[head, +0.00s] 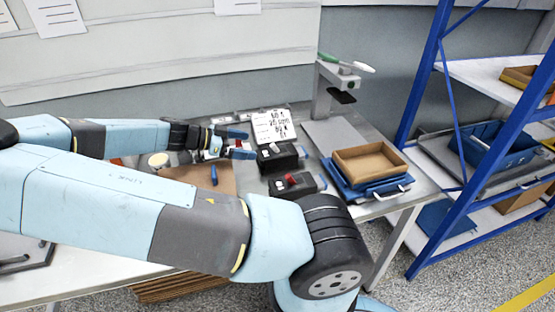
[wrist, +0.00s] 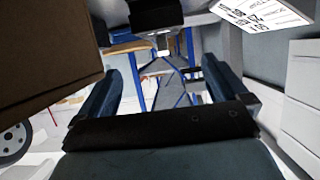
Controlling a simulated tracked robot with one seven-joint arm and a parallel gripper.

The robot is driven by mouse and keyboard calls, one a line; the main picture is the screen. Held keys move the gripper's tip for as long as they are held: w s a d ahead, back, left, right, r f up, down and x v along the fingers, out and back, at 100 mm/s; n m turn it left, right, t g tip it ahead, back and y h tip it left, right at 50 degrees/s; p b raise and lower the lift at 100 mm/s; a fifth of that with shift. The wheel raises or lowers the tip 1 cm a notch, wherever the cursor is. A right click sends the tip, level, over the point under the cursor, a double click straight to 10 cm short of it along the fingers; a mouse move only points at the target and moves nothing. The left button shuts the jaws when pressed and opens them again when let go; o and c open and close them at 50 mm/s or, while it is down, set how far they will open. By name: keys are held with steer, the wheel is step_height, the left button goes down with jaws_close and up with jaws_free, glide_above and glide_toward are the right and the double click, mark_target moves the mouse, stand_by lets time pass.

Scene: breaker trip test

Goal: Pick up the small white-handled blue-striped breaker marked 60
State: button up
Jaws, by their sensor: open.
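My gripper (head: 249,144) is above the workbench, its two blue fingers spread apart and pointing right. In the wrist view my gripper (wrist: 163,72) is open, with nothing between the fingers but distant shelving. Right of the fingers in the head view are a black box-shaped device (head: 277,159) with a red part and a second black device (head: 293,185) with a red switch. I cannot make out a white handle, blue stripe or 60 marking on either. The small breaker cannot be told apart; my arm hides part of the bench.
A white card with writing (head: 273,127) stands behind the black devices. A brown tray (head: 367,160) sits on blue cases at the right. A grey stand (head: 322,95) rises behind. A blue-handled tool (head: 214,175) lies on a brown mat (head: 190,176). Blue-framed shelving (head: 427,75) stands right.

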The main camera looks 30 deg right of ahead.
mark_target(278, 148)
steer(key=x, duration=0.7)
steer(key=shift+d+f, duration=0.1)
steer(key=shift+w+x, duration=0.15)
steer(key=shift+x, duration=1.1)
steer(key=shift+w+x, duration=0.1)
steer(key=shift+x, duration=1.15)
steer(key=shift+f, duration=0.15)
steer(key=c, duration=1.5)
